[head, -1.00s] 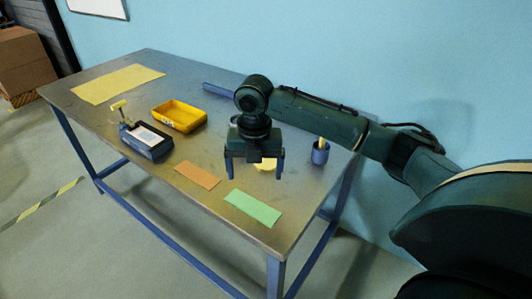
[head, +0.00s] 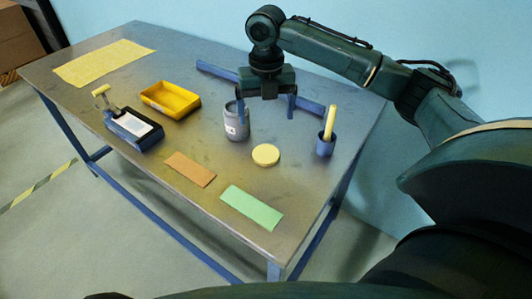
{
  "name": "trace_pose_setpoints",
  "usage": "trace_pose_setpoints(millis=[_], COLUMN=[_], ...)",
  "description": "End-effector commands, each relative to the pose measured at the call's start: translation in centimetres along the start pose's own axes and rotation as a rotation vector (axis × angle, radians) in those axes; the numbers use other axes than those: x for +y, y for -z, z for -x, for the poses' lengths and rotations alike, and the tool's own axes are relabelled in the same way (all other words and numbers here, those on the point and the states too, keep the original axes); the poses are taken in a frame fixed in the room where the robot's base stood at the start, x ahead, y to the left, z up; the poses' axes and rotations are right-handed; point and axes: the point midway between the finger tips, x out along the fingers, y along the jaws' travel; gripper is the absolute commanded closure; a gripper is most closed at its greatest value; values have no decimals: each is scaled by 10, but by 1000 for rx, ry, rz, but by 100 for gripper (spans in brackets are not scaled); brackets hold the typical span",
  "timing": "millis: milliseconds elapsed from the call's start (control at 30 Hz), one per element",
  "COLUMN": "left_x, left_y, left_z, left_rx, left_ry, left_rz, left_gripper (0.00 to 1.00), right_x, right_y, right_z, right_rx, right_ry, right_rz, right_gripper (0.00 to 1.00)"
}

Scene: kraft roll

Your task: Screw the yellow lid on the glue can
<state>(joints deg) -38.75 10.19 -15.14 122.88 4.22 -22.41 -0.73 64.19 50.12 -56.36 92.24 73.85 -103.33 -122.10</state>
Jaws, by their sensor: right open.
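The yellow lid (head: 266,155) lies flat on the metal table, to the right and a little in front of the glue can. The grey glue can (head: 236,124) stands upright; I see no lid on it, though its top is partly covered in the view. My right gripper (head: 266,106) points down with its fingers spread and nothing between them. It is behind the lid in the picture. Its left finger overlaps the can's upper part; I cannot tell whether they touch. My left gripper is not in view.
A blue cup (head: 325,146) with a yellow stick stands at right, and a blue bar (head: 217,70) lies behind. A yellow bin (head: 158,101) and a dark labelled device (head: 148,142) are at left. Orange (head: 190,169), green (head: 252,207) and yellow (head: 104,62) sheets lie flat.

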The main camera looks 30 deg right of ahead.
Motion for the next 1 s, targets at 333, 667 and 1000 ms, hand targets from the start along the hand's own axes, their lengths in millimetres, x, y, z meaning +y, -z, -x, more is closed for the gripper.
trace_pose_setpoints(millis=[333, 667, 1000], left_x=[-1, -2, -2], left_y=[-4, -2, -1], left_z=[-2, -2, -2], left_rx=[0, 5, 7], left_ry=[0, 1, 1], left_rz=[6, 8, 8], left_gripper=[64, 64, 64], right_x=[0, 0, 0], right_y=[0, 0, -4], right_z=[-61, -77, -97], right_rx=[4, 0, 3], right_ry=[2, 1, 2], right_rz=[0, 0, -1], right_gripper=[10, 10, 10])
